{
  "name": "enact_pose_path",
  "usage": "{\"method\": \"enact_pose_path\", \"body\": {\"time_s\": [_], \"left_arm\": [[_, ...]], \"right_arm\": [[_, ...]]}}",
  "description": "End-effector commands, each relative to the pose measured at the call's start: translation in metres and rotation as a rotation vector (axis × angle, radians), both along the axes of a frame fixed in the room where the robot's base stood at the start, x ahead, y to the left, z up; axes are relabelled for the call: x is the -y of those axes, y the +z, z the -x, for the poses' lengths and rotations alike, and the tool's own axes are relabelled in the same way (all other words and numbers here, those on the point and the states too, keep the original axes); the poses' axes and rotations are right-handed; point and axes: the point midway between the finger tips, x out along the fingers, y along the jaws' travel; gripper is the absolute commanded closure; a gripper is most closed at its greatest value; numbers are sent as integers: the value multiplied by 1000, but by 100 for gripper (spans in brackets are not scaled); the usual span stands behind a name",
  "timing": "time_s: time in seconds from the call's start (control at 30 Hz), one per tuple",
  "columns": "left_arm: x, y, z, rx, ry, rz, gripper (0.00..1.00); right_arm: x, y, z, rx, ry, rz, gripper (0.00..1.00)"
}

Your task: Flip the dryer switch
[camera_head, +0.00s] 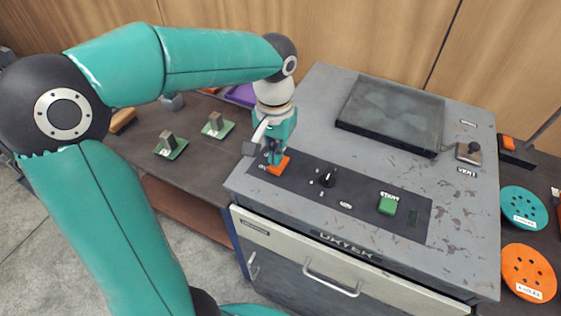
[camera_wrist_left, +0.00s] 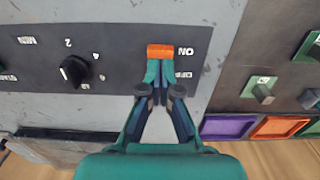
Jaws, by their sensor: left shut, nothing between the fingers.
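The dryer (camera_head: 300,93) is a worn grey cabinet with a dark control panel on its sloped top. Its orange switch (camera_head: 278,167) sits at the left end of that panel; it also shows in the left wrist view (camera_wrist_left: 160,50), beside the labels ON and OFF. My left gripper (camera_head: 274,155) is over the switch, shut and empty, its teal fingertips (camera_wrist_left: 159,72) together. The tips are right at the switch, on its OFF-label side, and hide part of it. I cannot tell whether they press on it. My right gripper is not in view.
A black knob (camera_head: 327,179) and a green START button (camera_head: 388,204) lie to the right on the panel. A dark glass lid (camera_head: 390,115) and a VENT lever (camera_head: 470,152) are farther back. Green boards with grey blocks (camera_head: 171,146) stand on the left bench.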

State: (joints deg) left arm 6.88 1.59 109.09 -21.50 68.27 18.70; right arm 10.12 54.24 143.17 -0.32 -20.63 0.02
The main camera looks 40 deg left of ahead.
Motion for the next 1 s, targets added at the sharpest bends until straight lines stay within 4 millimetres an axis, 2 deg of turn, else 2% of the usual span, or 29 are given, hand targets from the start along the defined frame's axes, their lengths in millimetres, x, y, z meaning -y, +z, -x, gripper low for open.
{"method": "enact_pose_path", "body": {"time_s": [1.0], "left_arm": [[1,-11,0,-1,-2,0,100]], "right_arm": [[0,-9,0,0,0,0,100]]}}
